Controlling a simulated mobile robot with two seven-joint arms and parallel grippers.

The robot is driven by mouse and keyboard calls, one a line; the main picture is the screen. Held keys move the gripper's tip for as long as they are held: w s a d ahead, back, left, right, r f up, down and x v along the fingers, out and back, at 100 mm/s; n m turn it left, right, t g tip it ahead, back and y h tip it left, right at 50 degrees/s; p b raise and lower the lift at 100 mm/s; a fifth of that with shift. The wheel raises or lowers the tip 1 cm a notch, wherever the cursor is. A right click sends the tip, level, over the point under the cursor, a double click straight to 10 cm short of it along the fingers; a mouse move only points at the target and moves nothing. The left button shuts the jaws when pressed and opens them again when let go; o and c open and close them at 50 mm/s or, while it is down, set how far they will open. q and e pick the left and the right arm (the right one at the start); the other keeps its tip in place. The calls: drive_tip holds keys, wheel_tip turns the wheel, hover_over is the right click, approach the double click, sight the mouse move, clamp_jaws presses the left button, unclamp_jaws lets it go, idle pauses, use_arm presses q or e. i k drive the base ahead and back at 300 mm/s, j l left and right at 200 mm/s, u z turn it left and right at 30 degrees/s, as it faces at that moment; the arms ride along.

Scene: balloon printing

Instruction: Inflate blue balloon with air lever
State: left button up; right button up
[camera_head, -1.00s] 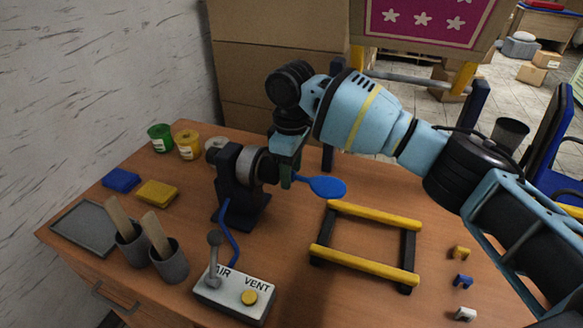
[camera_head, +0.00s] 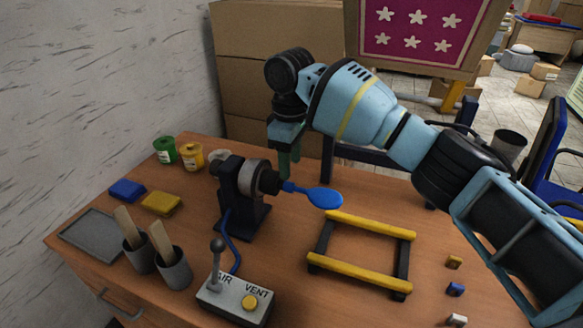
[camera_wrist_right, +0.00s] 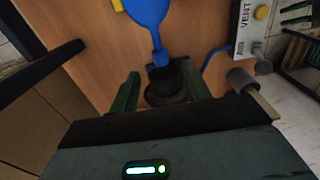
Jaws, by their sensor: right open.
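The blue balloon (camera_head: 322,198) is flat and sits by its neck on the nozzle of the black pump stand (camera_head: 243,190). It also shows in the right wrist view (camera_wrist_right: 148,12). The air lever (camera_head: 216,262) stands upright on the white control box (camera_head: 236,297), beside the word AIR; a yellow VENT button (camera_head: 249,302) is on the same box. My right gripper (camera_head: 288,160) is open and empty, above and behind the nozzle. In the right wrist view its two fingers (camera_wrist_right: 160,95) point toward the nozzle. My left gripper is not in view.
A yellow and black frame (camera_head: 362,250) lies right of the balloon. Grey cups with wooden sticks (camera_head: 172,268) stand left of the control box. Paint jars (camera_head: 191,157), sponges (camera_head: 161,203) and a grey tray (camera_head: 95,233) fill the left side. Small clips (camera_head: 455,289) lie at the right.

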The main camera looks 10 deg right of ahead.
sight(217, 245)
drive_tip(key=k+j, duration=0.15)
drive_tip(key=k, duration=0.35)
drive_tip(key=k+j, duration=0.15)
drive_tip(key=k, duration=0.35)
